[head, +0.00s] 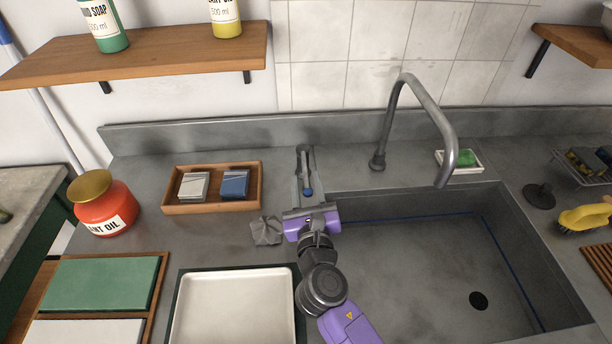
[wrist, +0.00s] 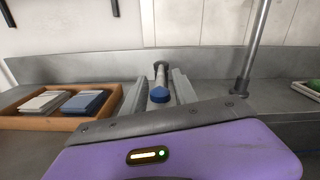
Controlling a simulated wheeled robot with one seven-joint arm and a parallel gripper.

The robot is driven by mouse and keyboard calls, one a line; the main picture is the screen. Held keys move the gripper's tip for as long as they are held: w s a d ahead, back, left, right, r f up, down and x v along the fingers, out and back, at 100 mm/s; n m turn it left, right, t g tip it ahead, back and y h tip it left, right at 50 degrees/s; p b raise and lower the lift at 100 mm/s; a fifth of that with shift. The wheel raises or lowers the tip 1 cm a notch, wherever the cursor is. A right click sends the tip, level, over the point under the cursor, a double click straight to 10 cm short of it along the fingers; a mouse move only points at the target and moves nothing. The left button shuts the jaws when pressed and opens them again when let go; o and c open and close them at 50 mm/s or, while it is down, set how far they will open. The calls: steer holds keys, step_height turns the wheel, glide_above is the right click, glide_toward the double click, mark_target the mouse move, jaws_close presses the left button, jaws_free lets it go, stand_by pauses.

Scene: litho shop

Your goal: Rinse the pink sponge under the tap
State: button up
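I see no pink sponge in either view. The grey tap (head: 402,100) arches over the sink (head: 400,270), and its post also shows in the wrist view (wrist: 254,55). A grey lever with a blue tip (head: 308,192) stands on the counter left of the tap; in the wrist view the blue tip (wrist: 159,95) lies between my fingers. My gripper (head: 306,180) is open, with one finger on each side of the lever and visible gaps in the wrist view (wrist: 160,85). Nothing is held. No water shows from the spout.
A green sponge (head: 466,157) lies on a white dish (head: 474,169) right of the tap. A wooden tray (head: 212,207) with two small blocks, a crumpled grey cloth (head: 266,230), a pale tray (head: 235,310) and a red jar (head: 103,207) stand left. A yellow-handled item (head: 585,217) lies right.

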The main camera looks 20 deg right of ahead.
steer(key=shift+x, duration=0.9)
steer(key=shift+c, duration=0.4)
jaws_close()
stand_by(0.5)
